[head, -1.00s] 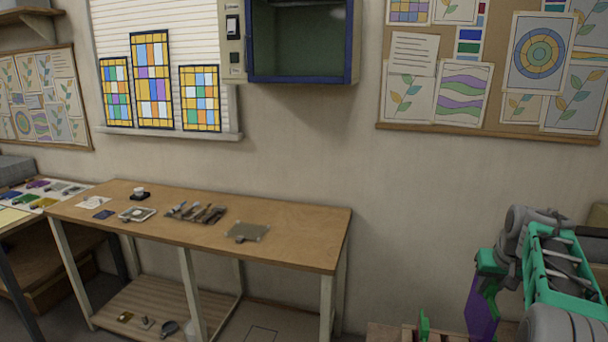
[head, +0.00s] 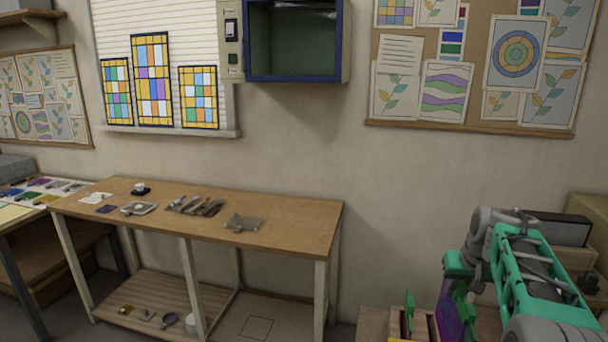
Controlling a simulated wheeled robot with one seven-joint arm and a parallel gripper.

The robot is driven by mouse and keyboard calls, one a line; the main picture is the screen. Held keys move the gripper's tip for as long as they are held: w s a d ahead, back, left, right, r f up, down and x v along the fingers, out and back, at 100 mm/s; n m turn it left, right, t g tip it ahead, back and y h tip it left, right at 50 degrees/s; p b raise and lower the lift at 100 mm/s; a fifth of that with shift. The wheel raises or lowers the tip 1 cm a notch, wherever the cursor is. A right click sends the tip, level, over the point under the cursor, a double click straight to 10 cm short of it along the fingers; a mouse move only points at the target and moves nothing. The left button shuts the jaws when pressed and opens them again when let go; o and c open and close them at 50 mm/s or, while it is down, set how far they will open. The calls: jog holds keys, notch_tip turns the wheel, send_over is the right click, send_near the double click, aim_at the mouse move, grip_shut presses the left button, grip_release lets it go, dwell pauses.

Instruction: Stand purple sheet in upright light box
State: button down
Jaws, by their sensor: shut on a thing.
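The purple sheet (head: 449,312) hangs upright below my green gripper (head: 456,268) at the lower right of the head view. My gripper is shut on its upper edge. Part of the sheet is hidden behind a green piece, and its bottom edge cannot be made out. A box with a blue frame and dark glassy inside (head: 293,42) is fixed on the wall, with a switch panel at its left. I cannot tell whether this is the light box.
A wooden workbench (head: 290,235) with tools and a tray stands at the left. Boxes (head: 590,215) are behind my arm at the right. Stained glass panels (head: 153,80) lean at the window.

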jog(key=s+a+f+n, duration=0.1)
jog(key=s+a+f, duration=0.2)
jog(key=s+a, duration=0.6)
jog(key=s+a+f+n, duration=0.1)
jog(key=s+a+f, duration=0.3)
jog(key=a, duration=0.9)
jog(key=shift+y, duration=0.4)
jog(key=f+b, duration=0.2)
jog(key=s+f+b, duration=0.1)
jog(key=f+b, duration=0.1)
jog(key=b, duration=0.1)
jog(key=shift+s+d, duration=0.1)
jog(key=shift+s, duration=0.1)
